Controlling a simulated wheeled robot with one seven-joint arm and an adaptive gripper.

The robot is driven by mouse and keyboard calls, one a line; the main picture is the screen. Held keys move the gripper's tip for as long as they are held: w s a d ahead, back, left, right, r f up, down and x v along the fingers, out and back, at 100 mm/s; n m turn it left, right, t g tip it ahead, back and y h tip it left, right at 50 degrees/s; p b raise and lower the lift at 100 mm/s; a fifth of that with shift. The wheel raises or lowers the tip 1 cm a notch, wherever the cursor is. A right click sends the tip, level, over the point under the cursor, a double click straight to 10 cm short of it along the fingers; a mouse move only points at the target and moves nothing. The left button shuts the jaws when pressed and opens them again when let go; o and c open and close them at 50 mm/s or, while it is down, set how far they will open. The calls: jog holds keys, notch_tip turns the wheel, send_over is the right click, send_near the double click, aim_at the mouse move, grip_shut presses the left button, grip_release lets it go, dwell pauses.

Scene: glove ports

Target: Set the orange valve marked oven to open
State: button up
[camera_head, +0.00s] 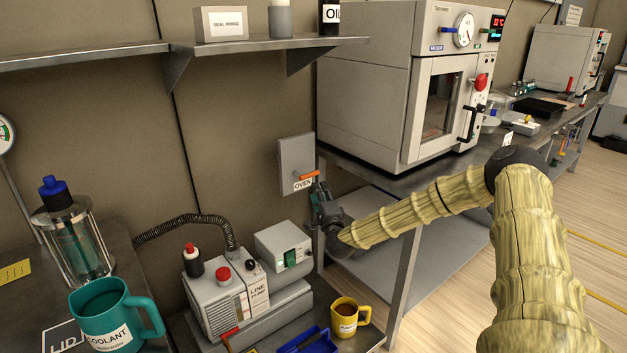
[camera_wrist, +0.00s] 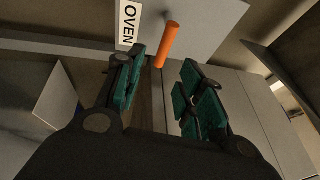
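The orange valve handle (camera_head: 309,175) is on a grey wall box (camera_head: 295,156), above a white label reading OVEN (camera_head: 303,185). In the head view it lies roughly level, with its right end near my gripper (camera_head: 319,189). In the wrist view the orange handle (camera_wrist: 167,44) stands out just beyond my fingertips, about in line with the gap between them. The OVEN label (camera_wrist: 128,24) is beside it. My gripper (camera_wrist: 163,60) is open, its teal finger pads apart with nothing held. I cannot tell whether a finger touches the handle.
An oven (camera_head: 390,90) stands on a metal bench (camera_head: 362,166) right of the valve. A wall shelf (camera_head: 220,48) is above. Below are a line pump (camera_head: 220,302), a grey unit (camera_head: 284,247) and a yellow mug (camera_head: 349,316). A teal coolant mug (camera_head: 110,318) is at lower left.

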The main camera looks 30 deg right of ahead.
aim_at(313, 174)
jog(key=x, duration=1.1)
jog(key=shift+s+d+r, duration=0.15)
jog(key=shift+d, duration=0.1)
grip_shut()
